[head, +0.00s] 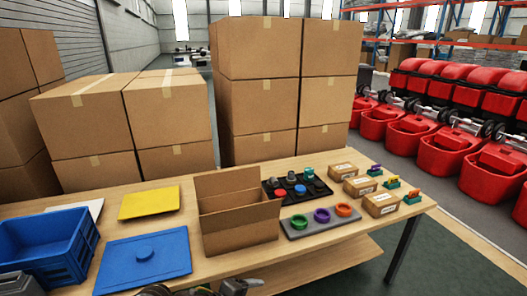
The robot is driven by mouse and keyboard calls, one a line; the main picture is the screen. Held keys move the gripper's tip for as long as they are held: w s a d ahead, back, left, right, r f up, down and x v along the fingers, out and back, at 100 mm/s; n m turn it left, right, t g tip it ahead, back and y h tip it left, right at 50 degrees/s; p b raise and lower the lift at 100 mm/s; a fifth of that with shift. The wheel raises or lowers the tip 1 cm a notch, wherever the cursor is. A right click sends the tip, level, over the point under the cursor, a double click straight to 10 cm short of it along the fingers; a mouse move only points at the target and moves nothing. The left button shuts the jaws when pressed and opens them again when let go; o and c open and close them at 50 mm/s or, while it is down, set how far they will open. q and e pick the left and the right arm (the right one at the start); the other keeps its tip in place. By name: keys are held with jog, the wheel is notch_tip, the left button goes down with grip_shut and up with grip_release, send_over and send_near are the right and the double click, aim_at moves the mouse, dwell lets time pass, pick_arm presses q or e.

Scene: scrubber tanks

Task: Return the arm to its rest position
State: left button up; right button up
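Only small parts of my arms show, along the bottom edge of the head view. A grey piece lies in the lower left corner, in front of the blue crate. Dark and grey pieces lie at the bottom centre, just off the table's front edge. Both are cut off by the frame, and I cannot make out fingertips or tell which arm the centre pieces belong to. No held object shows.
On the wooden table (110,204) stand a blue crate (72,262), a blue lidded plate (142,262), a yellow plate (149,203), an open carton (240,224), a dark tray (270,192), a grey tray (343,224) and small boxes (381,204). Stacked cartons (262,106) rise behind; red machines (407,137) stand right.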

pick_arm(q)
jog(key=s+a+f+n+g+y, duration=0.2)
jog(key=s+a+f+n+y, duration=0.2)
jog(key=s+a+n, duration=0.7)
jog(key=s+a+f+n+g+y, duration=0.1)
jog(key=s+a+f+n+y, duration=0.3)
jog(key=s+a+n, duration=0.75)
notch_tip(320, 180, down, 28)
jog(key=s+d+g+b, duration=0.1)
jog(key=s+g+b, duration=0.1)
jog(key=s, duration=0.1)
jog(key=s+a+f+b, duration=0.1)
jog(key=s+a+f, duration=0.1)
jog(key=s+f, duration=0.6)
jog(key=s+a+f+b, duration=0.1)
jog(key=s+f, duration=0.7)
jog(key=f, duration=0.2)
jog(key=shift+a+f+g, duration=0.15)
jog(key=shift+a+g, duration=0.15)
jog(key=shift+a, duration=0.1)
pick_arm(e)
jog(key=f, duration=0.1)
jog(key=d+f, duration=0.1)
jog(key=f, duration=0.2)
jog(key=shift+w+d, duration=0.4)
jog(key=shift+s, duration=0.25)
